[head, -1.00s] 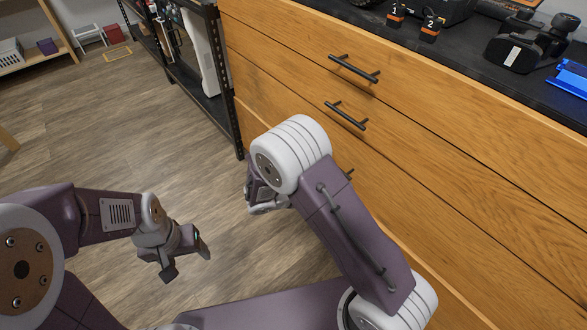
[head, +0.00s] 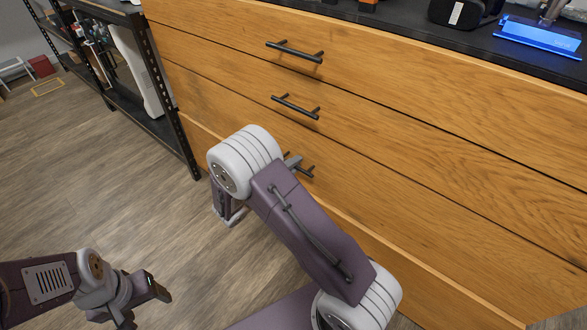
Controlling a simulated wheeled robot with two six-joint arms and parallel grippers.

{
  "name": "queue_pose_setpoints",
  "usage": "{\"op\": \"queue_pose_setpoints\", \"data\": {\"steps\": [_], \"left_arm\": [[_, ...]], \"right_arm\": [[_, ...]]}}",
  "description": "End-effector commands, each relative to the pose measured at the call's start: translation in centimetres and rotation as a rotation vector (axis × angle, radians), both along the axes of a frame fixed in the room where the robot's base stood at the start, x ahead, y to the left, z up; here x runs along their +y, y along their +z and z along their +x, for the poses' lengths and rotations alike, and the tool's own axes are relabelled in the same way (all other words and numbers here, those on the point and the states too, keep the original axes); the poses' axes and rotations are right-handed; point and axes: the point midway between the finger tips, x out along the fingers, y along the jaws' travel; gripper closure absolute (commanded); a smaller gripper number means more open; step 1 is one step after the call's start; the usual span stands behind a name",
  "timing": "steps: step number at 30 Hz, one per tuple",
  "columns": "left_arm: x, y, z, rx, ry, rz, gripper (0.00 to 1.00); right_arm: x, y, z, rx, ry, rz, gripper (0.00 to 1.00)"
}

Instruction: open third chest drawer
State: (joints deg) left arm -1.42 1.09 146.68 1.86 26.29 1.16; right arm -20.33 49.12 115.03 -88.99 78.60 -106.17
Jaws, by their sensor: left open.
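The wooden chest (head: 450,130) stands at the right, with its stacked drawer fronts looking closed. The top drawer's black bar handle (head: 295,52) and the second drawer's handle (head: 296,107) show fully. The third drawer (head: 400,215) has a handle (head: 308,172) partly hidden behind my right arm. A grey piece lies over that handle's left end; I cannot tell whether it is a finger. My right gripper (head: 228,214) is mostly hidden by its wrist, left of the third handle, and its jaws cannot be made out. My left gripper (head: 147,304) is open and empty over the floor at lower left.
A black metal shelf rack (head: 160,125) stands against the chest's left side. A blue item (head: 538,38) and a black device (head: 462,12) lie on the dark chest top. The wooden floor (head: 90,180) left of the chest is clear.

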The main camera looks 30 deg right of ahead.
Motion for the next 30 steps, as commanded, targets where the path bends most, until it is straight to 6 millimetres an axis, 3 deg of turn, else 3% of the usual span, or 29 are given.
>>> {"op": "queue_pose_setpoints", "data": {"steps": [5, 7, 8, 30], "left_arm": [[0.0, 0.05, 0.0, 0.0, 0.0, 0.0, 0.32], [0.0, 0.05, -0.01, 0.0, 0.0, 0.0, 0.32], [0.0, 0.05, -0.01, 0.0, 0.0, 0.0, 0.32], [0.0, 0.05, 0.0, 0.0, 0.0, 0.0, 0.32]], "right_arm": [[-0.01, 0.06, 0.0, 0.0, 0.0, 0.0, 0.8], [-0.01, 0.06, 0.0, 0.0, 0.0, 0.0, 0.97], [-0.01, 0.05, 0.0, 0.0, 0.0, 0.0, 1.0], [0.01, 0.01, -0.03, 0.001, -0.001, 0.001, 1.0]]}}
